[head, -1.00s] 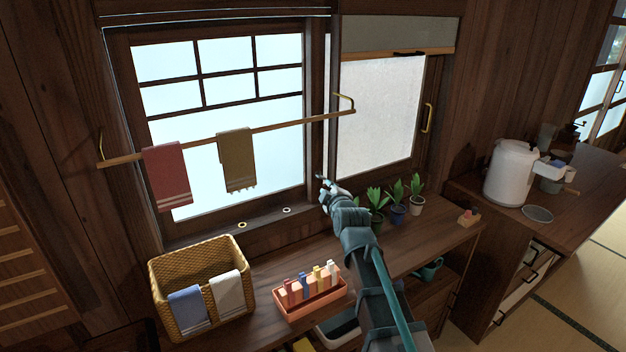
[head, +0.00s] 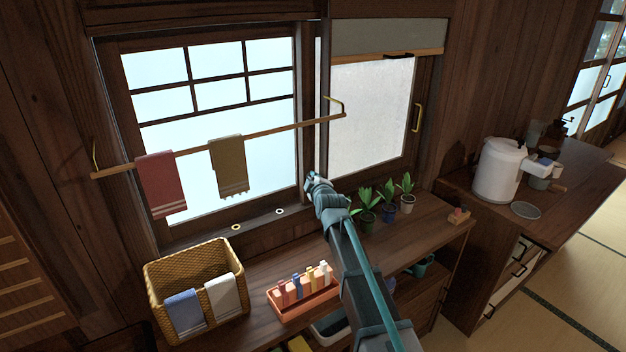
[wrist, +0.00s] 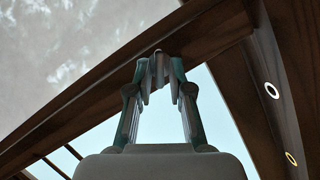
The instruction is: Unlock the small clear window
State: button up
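The clear window (head: 268,165), with small panes along its top, is on the left in the head view. A frosted window (head: 370,115) is beside it on the right. My gripper (head: 310,178) is at the wooden upright between the two windows, low down. In the wrist view, its fingers (wrist: 159,64) converge at a dark wooden frame bar (wrist: 85,98), with clear glass behind. The fingertips are close together. A small form shows at the tips, but I cannot tell whether it is a latch or whether they grip it. No lock shows clearly.
A rod (head: 275,132) with a red towel (head: 161,184) and an olive towel (head: 229,168) crosses the clear window. Potted plants (head: 388,208), an orange tray (head: 290,312) and a wicker basket (head: 160,268) stand on the counter (head: 262,287). Two rings lie on the sill.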

jog(key=shift+c, duration=0.4)
grip_shut()
jog(key=shift+b, duration=0.45)
jog(key=shift+w+d+r+m+g+y+b, duration=0.15)
jog(key=shift+m+g+y+b, duration=0.6)
jog(key=shift+m+b, duration=0.95)
jog(key=shift+w+d+r+m+g+y+b, duration=0.15)
jog(key=shift+m+g+y+b, duration=0.3)
jog(key=shift+m+g+b, duration=0.85)
jog(key=shift+s+t+b, duration=0.1)
jog(key=shift+t+b, duration=0.25)
jog(key=shift+b, duration=0.15)
jog(key=shift+o, duration=0.4)
grip_release()
